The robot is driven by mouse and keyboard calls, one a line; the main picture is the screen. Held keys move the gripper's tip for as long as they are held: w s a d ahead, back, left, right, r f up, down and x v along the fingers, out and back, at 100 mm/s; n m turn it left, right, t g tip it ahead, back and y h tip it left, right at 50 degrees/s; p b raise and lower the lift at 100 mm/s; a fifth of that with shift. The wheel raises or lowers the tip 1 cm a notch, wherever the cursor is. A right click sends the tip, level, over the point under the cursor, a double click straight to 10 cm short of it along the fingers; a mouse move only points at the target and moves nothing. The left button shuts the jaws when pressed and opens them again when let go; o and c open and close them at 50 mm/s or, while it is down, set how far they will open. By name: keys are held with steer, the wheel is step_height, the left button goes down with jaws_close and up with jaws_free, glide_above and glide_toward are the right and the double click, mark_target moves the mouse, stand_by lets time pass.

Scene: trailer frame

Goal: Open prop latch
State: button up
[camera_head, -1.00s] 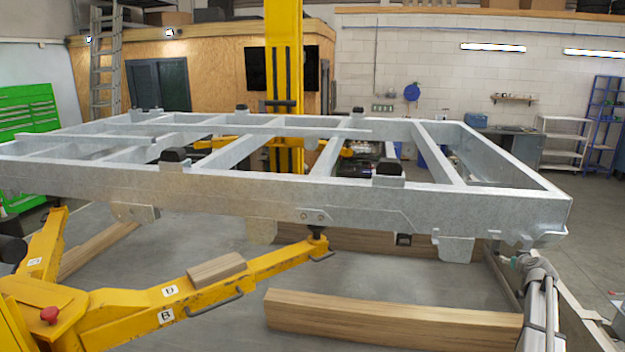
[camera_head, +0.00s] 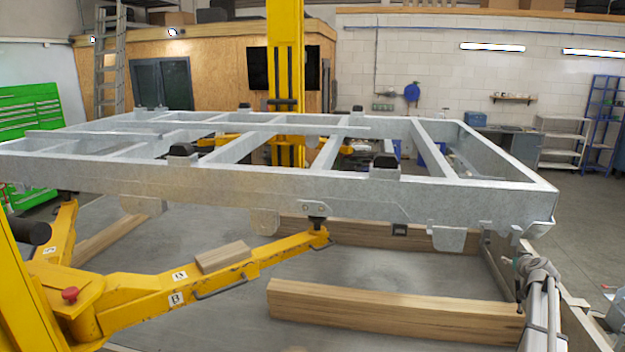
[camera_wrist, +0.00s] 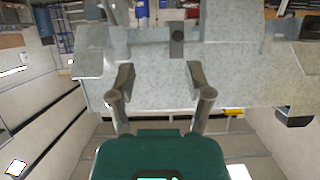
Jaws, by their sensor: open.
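The galvanized trailer frame (camera_head: 250,190) lies level on a yellow lift in the head view. My arm shows at the lower right of the head view, with the fingers not clearly visible there.
A yellow lift arm (camera_head: 220,270) reaches under the frame with a wood block (camera_head: 222,257) on it. A long wooden beam (camera_head: 390,305) lies below the near rail. A dark bracket (camera_wrist: 293,116) shows at the right in the wrist view. Open floor lies to the right.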

steer(key=s+a+f+n+g+y+b, duration=0.1)
steer(key=s+a+f+g+y+b, duration=0.2)
steer(key=a+f, duration=0.5)
steer(key=s+a+f+n+b, duration=0.15)
steer(key=a+f+b, duration=0.3)
steer(key=a, duration=0.75)
steer(key=s+a+f+g+y+b, duration=0.2)
steer(key=s+a+f+b, duration=0.15)
steer(key=a+f, duration=0.45)
steer(key=s+a+f+g+b, duration=0.2)
steer(key=s+a+f+b, duration=0.2)
steer(key=s+a, duration=0.3)
steer(key=s+a+f+g+h+b, duration=0.1)
steer(key=s+a+f+g+b, duration=0.2)
steer(key=s+a, duration=0.5)
steer(key=s+a+f+g+h+b, duration=0.1)
steer(key=s+a+f+g+b, duration=0.2)
steer(key=s+a+f+b, duration=0.3)
steer(key=s+a+f, duration=0.1)
steer(key=s, duration=0.1)
steer(key=shift+s+a+f, duration=0.25)
steer(key=shift+s+a, duration=0.05)
steer(key=shift+s, duration=0.1)
steer(key=shift+c, duration=0.3)
